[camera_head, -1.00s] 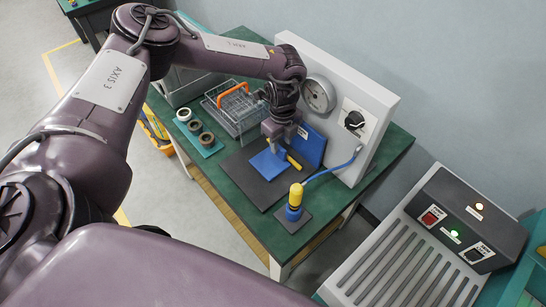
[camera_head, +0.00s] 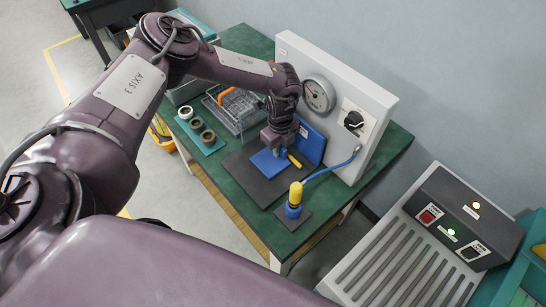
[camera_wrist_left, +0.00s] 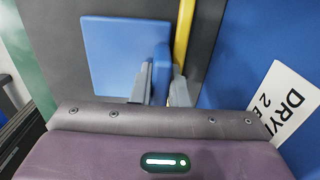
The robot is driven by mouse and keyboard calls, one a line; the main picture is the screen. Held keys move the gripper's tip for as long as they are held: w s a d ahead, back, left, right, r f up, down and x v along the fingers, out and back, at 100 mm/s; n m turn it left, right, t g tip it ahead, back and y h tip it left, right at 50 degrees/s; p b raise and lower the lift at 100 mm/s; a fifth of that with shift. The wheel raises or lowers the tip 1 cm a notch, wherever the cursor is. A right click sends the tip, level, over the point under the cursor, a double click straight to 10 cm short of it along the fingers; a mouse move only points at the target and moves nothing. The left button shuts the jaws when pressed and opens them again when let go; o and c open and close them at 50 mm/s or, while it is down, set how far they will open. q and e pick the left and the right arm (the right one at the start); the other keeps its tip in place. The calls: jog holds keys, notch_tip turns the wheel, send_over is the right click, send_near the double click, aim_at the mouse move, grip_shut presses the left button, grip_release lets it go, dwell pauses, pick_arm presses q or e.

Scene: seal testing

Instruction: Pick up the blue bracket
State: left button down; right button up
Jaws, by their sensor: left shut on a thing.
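The blue bracket (camera_head: 267,163) has a flat square plate and lies on the dark mat under my left gripper. In the left wrist view, its plate (camera_wrist_left: 120,55) shows at upper left, and a thin upright blue flange rises between my fingers. My left gripper (camera_head: 282,153) points down over the plate's right side. In the left wrist view, the left gripper (camera_wrist_left: 161,90) is shut on that flange. The bracket looks level; I see no clear gap under it. My right gripper is not in view.
A yellow bar (camera_head: 294,161) lies close beside the bracket. A labelled blue panel (camera_head: 312,147) stands right of it. A yellow-and-blue fitting with a hose (camera_head: 294,200) stands in front. A wire basket (camera_head: 235,112) and rings (camera_head: 208,136) lie left. The grey mat (camera_head: 265,190) has bare room.

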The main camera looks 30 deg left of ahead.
pick_arm(q)
jog(key=shift+r, duration=0.15)
jog(key=shift+w+r, duration=0.15)
jog(key=shift+r, duration=0.45)
notch_tip(320, 180, up, 27)
jog(key=b, duration=0.2)
jog(key=shift+f+b, duration=0.15)
jog(key=shift+b, duration=0.15)
